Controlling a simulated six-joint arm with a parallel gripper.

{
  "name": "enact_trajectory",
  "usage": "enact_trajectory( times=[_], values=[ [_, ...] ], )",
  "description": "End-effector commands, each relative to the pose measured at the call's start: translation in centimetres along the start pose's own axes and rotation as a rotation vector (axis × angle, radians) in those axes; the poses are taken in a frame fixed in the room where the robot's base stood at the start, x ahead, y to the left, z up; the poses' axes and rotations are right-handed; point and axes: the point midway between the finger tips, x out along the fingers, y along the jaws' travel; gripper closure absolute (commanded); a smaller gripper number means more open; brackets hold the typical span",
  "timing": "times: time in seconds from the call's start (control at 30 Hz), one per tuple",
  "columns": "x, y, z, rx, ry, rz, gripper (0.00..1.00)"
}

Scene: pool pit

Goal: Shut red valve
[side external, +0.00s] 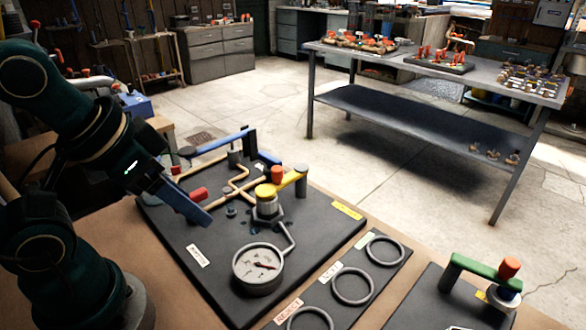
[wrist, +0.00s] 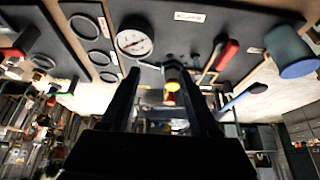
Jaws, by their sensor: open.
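The red valve handle (side external: 198,194) is on the left part of the black panel (side external: 215,290), just beyond my gripper in the side view. In the wrist view the red handle (wrist: 228,54) lies to the right of the fingers, angled across the panel. My gripper (side external: 204,218) is over the panel's left side; its fingers overlap in the side view. In the wrist view my gripper (wrist: 163,70) is open and empty, its two fingers apart with the yellow-topped valve (wrist: 172,78) seen between them. Contact with the red handle is not visible.
A blue lever (side external: 220,141), an orange-red knob (side external: 277,173) and a yellow lever (side external: 291,181) rise from the panel. A round gauge (side external: 258,267) sits in front. Grey rings (side external: 352,286) lie right.

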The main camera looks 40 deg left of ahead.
Motion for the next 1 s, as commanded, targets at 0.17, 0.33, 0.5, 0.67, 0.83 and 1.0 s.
enact_trajectory(
  times=[0.17, 0.33, 0.5, 0.67, 0.83, 1.0],
  values=[
    [-0.3, -0.4, 0.3, 0.166, -0.028, -0.016, 1.0],
    [-1.0, -1.6, 0.0, 0.543, -0.138, -0.046, 1.0],
    [-1.3, -2.8, -0.9, 0.982, -0.319, -0.032, 1.0],
    [-0.9, -3.5, -2.1, 1.31, -0.48, 0.012, 1.0],
    [0.0, -3.5, -3.2, 1.52, -0.608, 0.059, 1.0],
    [1.1, -3.0, -3.7, 1.579, -0.662, 0.077, 1.0]
  ],
)
